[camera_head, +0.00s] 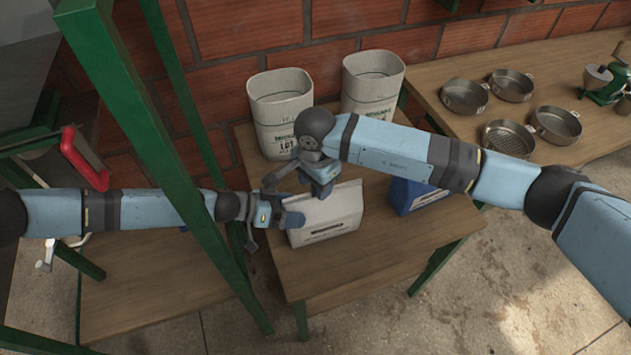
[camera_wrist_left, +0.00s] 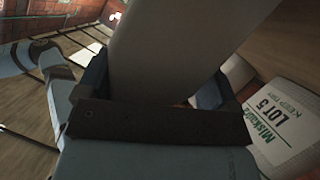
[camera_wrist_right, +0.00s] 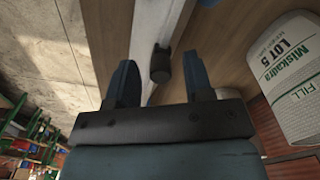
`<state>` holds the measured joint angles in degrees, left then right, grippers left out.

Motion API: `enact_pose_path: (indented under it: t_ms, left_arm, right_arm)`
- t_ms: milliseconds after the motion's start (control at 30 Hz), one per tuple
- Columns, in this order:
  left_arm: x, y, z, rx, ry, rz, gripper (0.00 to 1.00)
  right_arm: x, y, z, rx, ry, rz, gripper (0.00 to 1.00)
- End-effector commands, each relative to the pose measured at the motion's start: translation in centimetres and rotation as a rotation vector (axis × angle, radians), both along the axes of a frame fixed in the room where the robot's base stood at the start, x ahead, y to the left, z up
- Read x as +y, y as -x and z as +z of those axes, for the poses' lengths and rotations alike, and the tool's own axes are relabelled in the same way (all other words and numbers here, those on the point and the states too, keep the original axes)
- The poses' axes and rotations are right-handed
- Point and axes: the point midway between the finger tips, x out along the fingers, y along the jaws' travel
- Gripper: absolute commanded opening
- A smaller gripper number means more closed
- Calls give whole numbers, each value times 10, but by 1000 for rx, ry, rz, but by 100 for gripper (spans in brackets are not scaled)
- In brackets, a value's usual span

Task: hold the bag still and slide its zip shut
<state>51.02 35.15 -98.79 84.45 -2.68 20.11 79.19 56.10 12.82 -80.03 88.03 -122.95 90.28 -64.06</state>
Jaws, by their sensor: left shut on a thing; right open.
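The bag (camera_head: 328,218) is white with a dark printed label and stands on the wooden table. My left gripper (camera_head: 284,216) is shut on its left end; in the left wrist view the pale bag (camera_wrist_left: 165,50) fills the space between the fingers. My right gripper (camera_head: 322,191) is just above the bag's top edge. Most of the zip is hidden in the head view.
A blue bag (camera_head: 414,194) stands right of the white one. Two open pale sacks (camera_head: 281,115) (camera_head: 372,85) stand behind. A side table (camera_head: 500,122) holds several metal sieves and a green grinder. A green post (camera_head: 190,140) rises at left. The table's front right is clear.

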Motion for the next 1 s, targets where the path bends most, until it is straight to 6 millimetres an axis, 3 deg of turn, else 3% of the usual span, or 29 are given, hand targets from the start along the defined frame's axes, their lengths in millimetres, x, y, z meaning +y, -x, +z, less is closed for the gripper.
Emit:
enact_pose_path:
  t_ms: [267, 467, 667, 1000]
  left_arm:
    - [0, 1, -1, 3, 0, 0, 45]
    - [0, 1, -1, 4, -1, -1, 45]
    - [0, 1, -2, 3, -1, 0, 45]
    - [0, 1, -2, 3, -1, 0, 45]
  right_arm:
    - [0, 0, -1, 0, 0, 0, 45]
    - [0, 0, -1, 0, 0, 0, 0]
    - [-3, -1, -1, 0, 0, -1, 0]
    - [-72, -27, -2, -1, 3, -4, 0]
